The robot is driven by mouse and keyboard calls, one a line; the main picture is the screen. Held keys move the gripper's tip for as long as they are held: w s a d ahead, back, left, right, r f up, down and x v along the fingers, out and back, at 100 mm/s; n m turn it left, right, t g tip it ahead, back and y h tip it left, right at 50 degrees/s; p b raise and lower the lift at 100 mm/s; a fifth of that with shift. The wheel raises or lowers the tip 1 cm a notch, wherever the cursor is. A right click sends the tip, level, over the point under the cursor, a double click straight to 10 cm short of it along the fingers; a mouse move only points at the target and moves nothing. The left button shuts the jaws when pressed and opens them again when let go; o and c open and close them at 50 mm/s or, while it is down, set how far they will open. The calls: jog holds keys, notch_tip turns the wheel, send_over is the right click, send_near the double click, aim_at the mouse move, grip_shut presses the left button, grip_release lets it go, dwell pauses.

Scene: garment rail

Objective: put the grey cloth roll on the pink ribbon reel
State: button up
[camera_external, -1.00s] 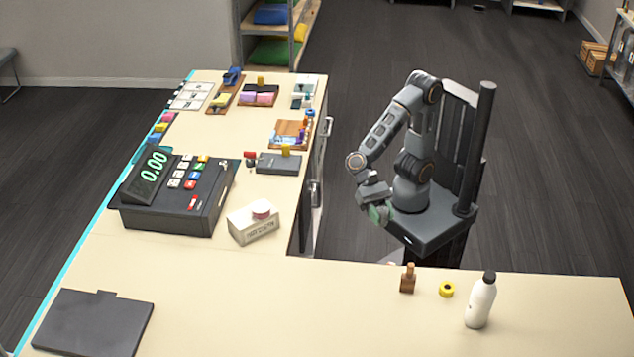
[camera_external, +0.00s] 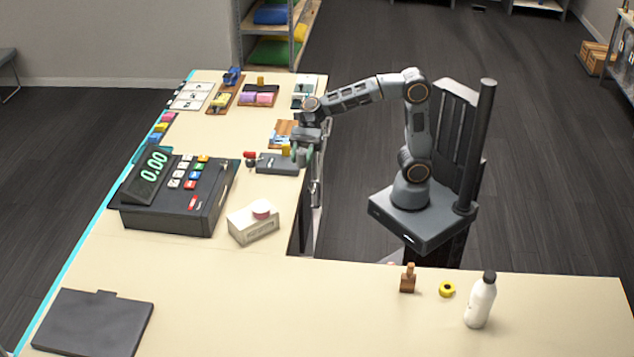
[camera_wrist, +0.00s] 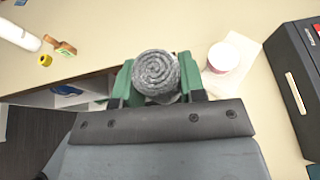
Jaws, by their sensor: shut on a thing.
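My gripper (camera_wrist: 156,82) has green fingers and is shut on the grey cloth roll (camera_wrist: 156,72), whose spiral end faces the wrist camera. The pink ribbon reel (camera_external: 261,209) lies on top of a white box beside the cash register. In the wrist view the reel (camera_wrist: 223,57) is right of the held roll and apart from it.
The white box (camera_external: 253,228) stands right of the cash register (camera_external: 178,195).

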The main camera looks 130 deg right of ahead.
jog(key=shift+w+d+r, duration=0.4)
jog(key=shift+w+r, duration=0.15)
jog(key=shift+r, duration=0.25)
jog(key=w+d+f+p, duration=0.2)
jog(key=w+f, duration=0.1)
jog(key=w, duration=0.5)
send_over(261, 206)
jog(key=s, duration=0.1)
notch_tip(261, 206, down, 5)
jog(key=shift+s+f, duration=0.1)
jog(key=shift+w+f, duration=0.45)
jog(key=shift+f, duration=0.1)
notch_tip(261, 206, down, 2)
jog(key=shift+w+d+f+p, duration=0.1)
jog(key=shift+w+p, duration=0.05)
jog(key=shift+p, duration=0.3)
jog(key=shift+f, duration=0.6)
jog(key=shift+f, duration=0.2)
jog(key=o, duration=0.9)
